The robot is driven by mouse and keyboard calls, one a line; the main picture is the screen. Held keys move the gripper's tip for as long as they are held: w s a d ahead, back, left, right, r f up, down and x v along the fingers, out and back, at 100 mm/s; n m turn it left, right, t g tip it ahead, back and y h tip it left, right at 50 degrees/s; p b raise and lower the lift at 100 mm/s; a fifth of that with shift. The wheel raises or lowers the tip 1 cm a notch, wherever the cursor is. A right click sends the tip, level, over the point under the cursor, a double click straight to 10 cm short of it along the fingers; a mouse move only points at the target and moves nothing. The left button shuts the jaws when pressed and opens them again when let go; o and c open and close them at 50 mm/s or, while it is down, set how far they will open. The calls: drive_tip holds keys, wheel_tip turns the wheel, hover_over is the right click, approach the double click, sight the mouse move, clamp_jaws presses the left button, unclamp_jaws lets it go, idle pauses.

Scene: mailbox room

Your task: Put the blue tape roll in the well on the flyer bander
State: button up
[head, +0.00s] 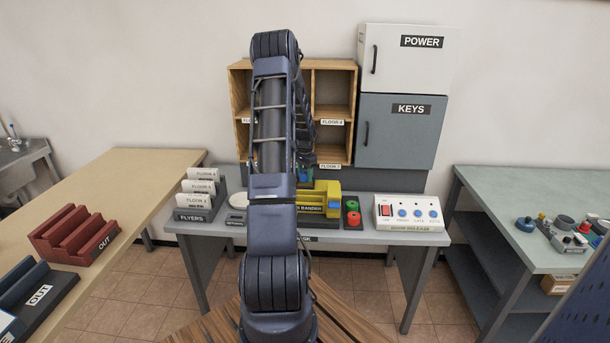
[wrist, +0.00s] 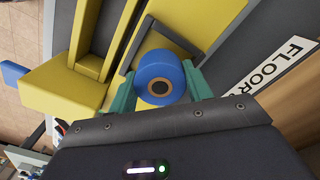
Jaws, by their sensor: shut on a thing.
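In the wrist view, my gripper (wrist: 160,88) is shut on the blue tape roll (wrist: 174,70), a short blue cylinder with a dark round core. The roll is held between the two green fingers, in front of the yellow flyer bander (wrist: 72,88). A grey-edged square recess in the bander shows behind the roll, partly covered by it. I cannot tell whether the roll touches the bander. In the head view, the flyer bander (head: 318,198) stands on the middle desk, and my arm hides its left part and most of my gripper.
A rack of flyers (head: 198,214) stands left on the desk. A red and green button box (head: 352,213) and a door release panel (head: 409,213) stand to the right. Wooden cubbies (head: 334,112) rise behind. A FLOOR label (wrist: 275,65) is close beside my gripper in the wrist view.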

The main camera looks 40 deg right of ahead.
drive_tip(key=shift+f, duration=0.25)
idle(0.3)
drive_tip(key=shift+f, duration=0.6)
drive_tip(key=shift+f, duration=0.25)
drive_tip(key=o, duration=1)
drive_tip(key=shift+w+d+r, duration=0.1)
drive_tip(key=shift+w+r, duration=0.05)
drive_tip(key=shift+r, duration=0.45)
drive_tip(key=shift+o, duration=0.2)
drive_tip(key=shift+r, duration=2.95)
